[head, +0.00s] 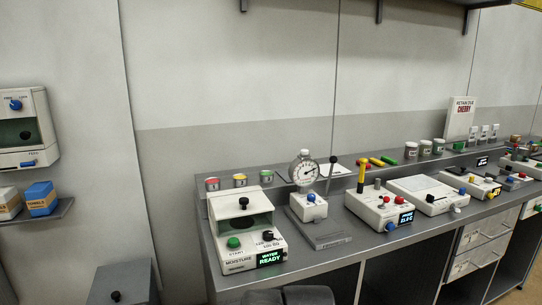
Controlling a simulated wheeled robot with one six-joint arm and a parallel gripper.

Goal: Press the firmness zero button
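A tall lever with a black knob (333,160) rises beside the dial, and a flat grey plate (320,232) lies in front. No firmness or zero lettering is readable from here. My gripper is not recognisable in the head view; only dark grey rounded shapes, possibly parts of me, show at the bottom edge. Nothing is seen touching the tester.
A white moisture meter (238,225) with a green button and a "WATER READY" display (270,257) stands left of the tester. A white device with red and blue knobs (380,208) stands to its right. Several cans (240,180) line the raised back shelf. A grey bin (122,282) stands lower left.

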